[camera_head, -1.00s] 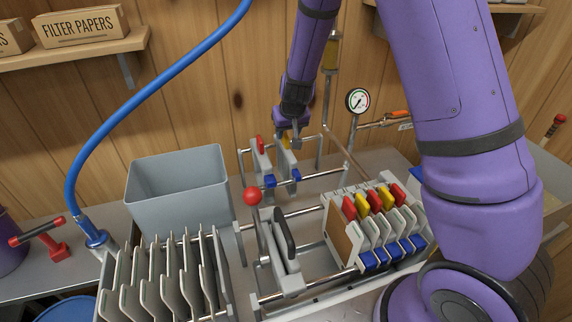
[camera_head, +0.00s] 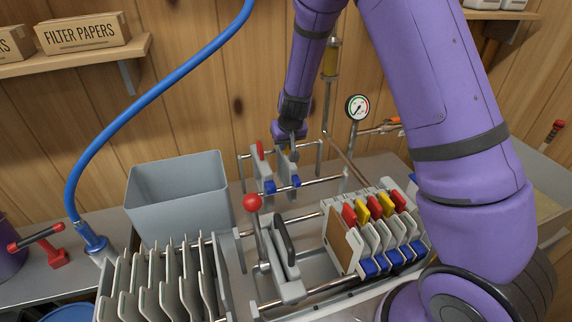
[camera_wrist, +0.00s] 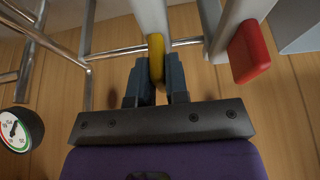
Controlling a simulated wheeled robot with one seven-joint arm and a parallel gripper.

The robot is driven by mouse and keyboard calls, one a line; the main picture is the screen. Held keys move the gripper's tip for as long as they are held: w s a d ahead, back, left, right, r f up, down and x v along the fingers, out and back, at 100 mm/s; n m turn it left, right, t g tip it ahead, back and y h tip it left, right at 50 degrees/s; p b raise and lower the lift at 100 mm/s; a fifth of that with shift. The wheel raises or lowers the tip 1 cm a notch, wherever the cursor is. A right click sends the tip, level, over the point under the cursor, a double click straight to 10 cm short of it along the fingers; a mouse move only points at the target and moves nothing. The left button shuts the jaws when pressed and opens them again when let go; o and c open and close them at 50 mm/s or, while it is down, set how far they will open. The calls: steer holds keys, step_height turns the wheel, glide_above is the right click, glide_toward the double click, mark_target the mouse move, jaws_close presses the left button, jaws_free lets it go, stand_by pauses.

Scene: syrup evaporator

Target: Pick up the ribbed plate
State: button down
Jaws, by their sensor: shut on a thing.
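My gripper (camera_head: 289,146) is at the small back rack and is shut on the yellow tab of a pale grey plate (camera_head: 284,167). In the wrist view my gripper's two dark fingers (camera_wrist: 157,84) stand on either side of the yellow tab (camera_wrist: 156,52). The plate (camera_wrist: 151,14) runs away from the tab. It is upright between the rack's rails, with a blue tab at its lower front. I cannot make out ribs on its face, or whether it still rests on the rails.
A red-tabbed plate (camera_head: 260,166) hangs just left of the held one. A pressure gauge (camera_head: 357,107) stands to the right. A grey bin (camera_head: 180,194), a rack of grey plates (camera_head: 168,285), a red-knobbed lever (camera_head: 252,203) and a colour-tabbed plate stack (camera_head: 377,235) fill the bench in front.

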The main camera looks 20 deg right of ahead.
step_height(320, 180, up, 18)
stand_by(0.6)
steer(key=shift+r, duration=0.55)
stand_by(1.0)
